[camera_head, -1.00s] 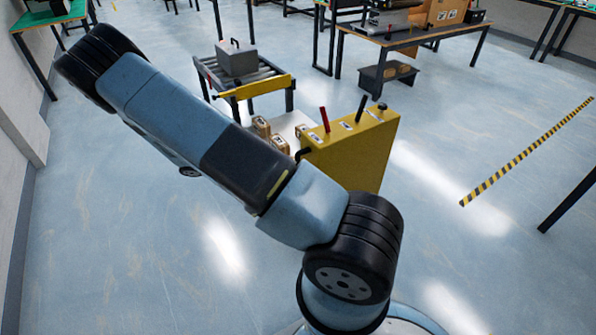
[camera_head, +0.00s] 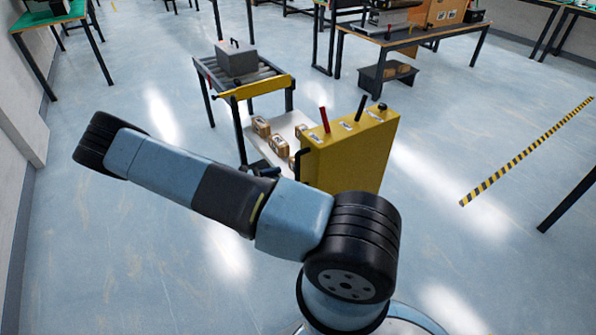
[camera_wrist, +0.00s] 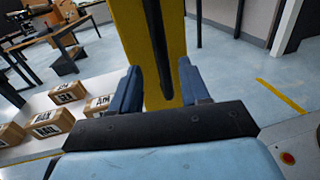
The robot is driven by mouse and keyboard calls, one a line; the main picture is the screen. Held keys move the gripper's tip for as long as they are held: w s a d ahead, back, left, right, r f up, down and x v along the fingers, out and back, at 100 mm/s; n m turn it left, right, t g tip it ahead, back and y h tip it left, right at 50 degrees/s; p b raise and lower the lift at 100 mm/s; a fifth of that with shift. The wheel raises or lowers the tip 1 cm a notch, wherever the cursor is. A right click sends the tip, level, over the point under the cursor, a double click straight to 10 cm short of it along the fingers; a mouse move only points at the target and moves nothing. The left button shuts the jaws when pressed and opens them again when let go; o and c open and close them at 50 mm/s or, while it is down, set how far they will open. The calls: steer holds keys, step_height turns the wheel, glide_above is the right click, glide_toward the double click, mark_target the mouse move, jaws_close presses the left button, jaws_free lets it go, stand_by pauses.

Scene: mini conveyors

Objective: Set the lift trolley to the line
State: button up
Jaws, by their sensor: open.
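The lift trolley has a yellow console (camera_head: 350,155) with a red lever (camera_head: 325,120), a black lever (camera_head: 361,108) and a black knob (camera_head: 382,106) on top. Its white platform (camera_head: 291,121) carries several small cartons (camera_head: 261,126), also visible in the wrist view (camera_wrist: 55,122). My gripper (camera_wrist: 158,85) is open, its blue fingers either side of a black bar (camera_wrist: 157,45) in front of the yellow panel (camera_wrist: 128,30). I cannot tell whether they touch it. In the head view my gripper is mostly hidden behind my arm, left of the console.
A roller conveyor (camera_head: 205,72) with a yellow bar (camera_head: 255,88) across its near end stands behind the platform, bearing a grey box (camera_head: 236,60). Tables (camera_head: 420,37) stand at the back. A striped floor line (camera_head: 525,152) lies right; floor on both sides is clear.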

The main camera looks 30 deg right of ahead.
mark_target(297, 170)
steer(key=d, duration=0.2)
steer(key=s+d, duration=0.1)
steer(key=d, duration=0.5)
steer(key=shift+s+d, duration=0.15)
jaws_close()
stand_by(0.4)
